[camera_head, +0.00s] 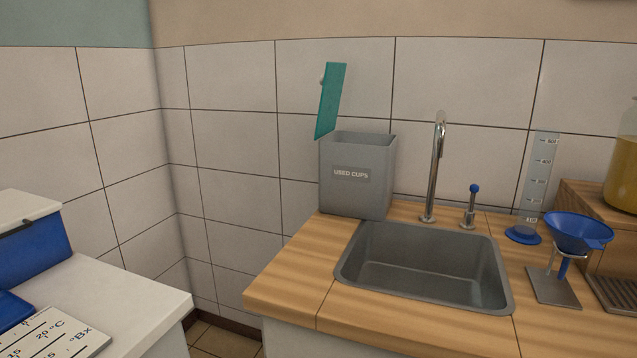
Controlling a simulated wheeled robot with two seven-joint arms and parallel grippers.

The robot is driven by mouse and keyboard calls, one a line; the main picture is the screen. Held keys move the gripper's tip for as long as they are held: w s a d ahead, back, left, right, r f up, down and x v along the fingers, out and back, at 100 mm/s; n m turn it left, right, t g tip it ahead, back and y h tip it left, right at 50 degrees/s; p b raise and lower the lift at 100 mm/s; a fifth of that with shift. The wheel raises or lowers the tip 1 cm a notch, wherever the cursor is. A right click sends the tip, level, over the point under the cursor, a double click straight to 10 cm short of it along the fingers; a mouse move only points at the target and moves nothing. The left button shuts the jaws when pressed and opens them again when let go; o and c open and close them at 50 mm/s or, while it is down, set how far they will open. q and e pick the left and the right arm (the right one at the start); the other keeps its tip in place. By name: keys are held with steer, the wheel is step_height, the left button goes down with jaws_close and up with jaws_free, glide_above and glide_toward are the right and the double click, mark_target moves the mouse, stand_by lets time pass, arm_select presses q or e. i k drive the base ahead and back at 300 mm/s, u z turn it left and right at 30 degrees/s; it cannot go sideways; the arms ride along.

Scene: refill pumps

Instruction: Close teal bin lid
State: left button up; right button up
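The teal lid (331,100) stands open, nearly upright and leaning slightly, at the left edge of the grey bin (355,186). A small pale knob (322,80) shows on the lid's left side. The bin is labelled "USED CUPS" and stands on the wooden counter at the sink's back left corner. Its top is open, and I cannot see what is inside. Neither of my grippers is in view.
A grey sink (424,264) with a tall tap (435,170) lies right of the bin. A measuring cylinder (541,180) and a blue funnel (578,230) on a stand are further right. A white worktop (135,305) is at left, across a gap.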

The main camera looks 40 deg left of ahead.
mark_target(333, 78)
steer(key=u, duration=1.15)
